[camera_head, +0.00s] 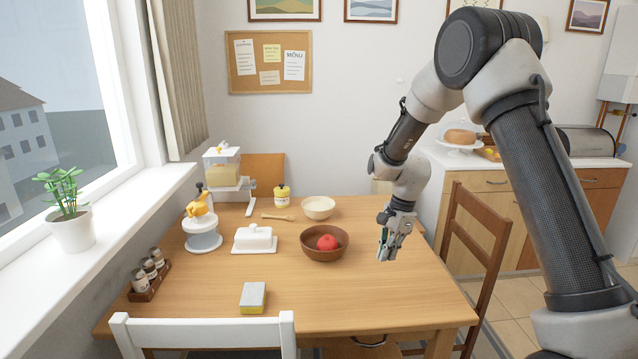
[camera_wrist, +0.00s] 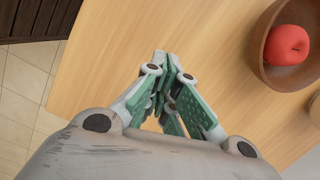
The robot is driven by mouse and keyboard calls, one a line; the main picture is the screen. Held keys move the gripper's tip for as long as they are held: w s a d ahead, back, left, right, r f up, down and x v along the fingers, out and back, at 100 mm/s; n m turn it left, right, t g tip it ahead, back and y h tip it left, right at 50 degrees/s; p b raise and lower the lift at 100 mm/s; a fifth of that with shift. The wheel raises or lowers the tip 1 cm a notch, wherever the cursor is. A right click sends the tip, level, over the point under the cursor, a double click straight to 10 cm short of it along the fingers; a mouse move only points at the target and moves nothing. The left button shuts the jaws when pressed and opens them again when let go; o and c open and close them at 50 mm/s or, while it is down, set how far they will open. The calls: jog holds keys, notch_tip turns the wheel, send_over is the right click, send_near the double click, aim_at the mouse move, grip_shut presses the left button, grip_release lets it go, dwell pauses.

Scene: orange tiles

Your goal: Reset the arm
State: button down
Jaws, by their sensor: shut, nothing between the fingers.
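My gripper (camera_head: 385,256) hangs at the end of my arm above the right part of the wooden table (camera_head: 350,300), pointing down. In the wrist view my gripper (camera_wrist: 166,62) has its green-padded fingers together with nothing between them. A brown bowl (camera_head: 312,252) with a red apple-like fruit (camera_head: 327,242) in it stands just left of my gripper. In the wrist view the bowl (camera_wrist: 262,62) and the red fruit (camera_wrist: 287,45) are at the upper right, apart from the fingers.
A white butter dish (camera_head: 254,240), a cream bowl (camera_head: 318,207) and a sponge (camera_head: 252,297) are on the table. A spice rack (camera_head: 149,276) stands at the left. Wooden chair (camera_head: 481,240) is at the right, white chair (camera_head: 205,329) in front. The table's front right is clear.

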jog(key=s+d+r+n+t, duration=0.1)
jog(key=s+d+r+n, duration=0.3)
jog(key=s+r, duration=0.4)
jog(key=s+d+r+n+t+h, duration=0.1)
jog(key=s+d+r+n, duration=0.4)
jog(key=s, duration=0.8)
jog(key=s+d+r+n+t+h, duration=0.1)
jog(key=s+d+r+n, duration=0.4)
jog(key=s+r, duration=0.6)
jog(key=shift+s+d+r+t, duration=0.35)
jog(key=shift+d+r+t, duration=0.1)
jog(key=shift+d+t, duration=0.4)
